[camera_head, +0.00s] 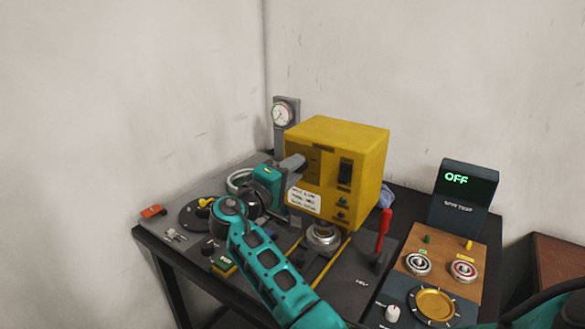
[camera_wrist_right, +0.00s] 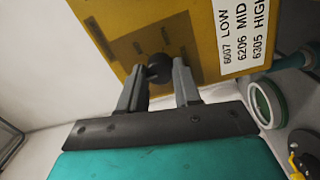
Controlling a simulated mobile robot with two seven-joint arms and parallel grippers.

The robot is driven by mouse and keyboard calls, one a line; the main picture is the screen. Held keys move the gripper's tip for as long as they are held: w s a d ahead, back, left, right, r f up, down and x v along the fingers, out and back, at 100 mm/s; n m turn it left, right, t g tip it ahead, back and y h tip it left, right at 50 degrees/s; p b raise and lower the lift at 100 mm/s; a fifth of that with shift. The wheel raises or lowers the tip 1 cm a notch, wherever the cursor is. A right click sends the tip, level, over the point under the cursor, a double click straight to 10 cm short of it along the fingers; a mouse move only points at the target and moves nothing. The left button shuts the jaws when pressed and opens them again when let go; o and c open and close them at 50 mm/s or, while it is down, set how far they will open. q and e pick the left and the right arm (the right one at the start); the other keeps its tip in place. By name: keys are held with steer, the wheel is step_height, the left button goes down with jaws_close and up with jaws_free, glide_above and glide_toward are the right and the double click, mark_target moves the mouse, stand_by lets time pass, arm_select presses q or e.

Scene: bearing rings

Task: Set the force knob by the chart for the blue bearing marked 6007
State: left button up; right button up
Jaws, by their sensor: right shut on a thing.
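The yellow press box (camera_head: 338,165) stands on the dark table. Its white chart (camera_head: 304,200) is on the front face; in the right wrist view the chart (camera_wrist_right: 244,32) reads 6007 LOW, 6206 MID, 6305 HIGH. The black force knob (camera_wrist_right: 160,66) sits on the yellow face and is held between the two fingers of my right gripper (camera_wrist_right: 161,70). In the head view my right gripper (camera_head: 297,162) reaches the box's left side from the left and hides the knob. No blue bearing marked 6007 can be made out. My left gripper is out of view.
A red-handled lever (camera_head: 384,230) rises right of the press. A dark display (camera_head: 463,190) reading OFF stands at right, behind a wooden panel with two bearing rings (camera_head: 417,263) and a gold dish (camera_head: 435,303). A gauge (camera_head: 284,115) stands behind the box.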

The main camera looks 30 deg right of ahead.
stand_by(0.3)
steer(key=o, duration=0.9)
steer(key=shift+o, duration=0.8)
steer(key=b+v, duration=0.2)
steer(key=v, duration=1.1)
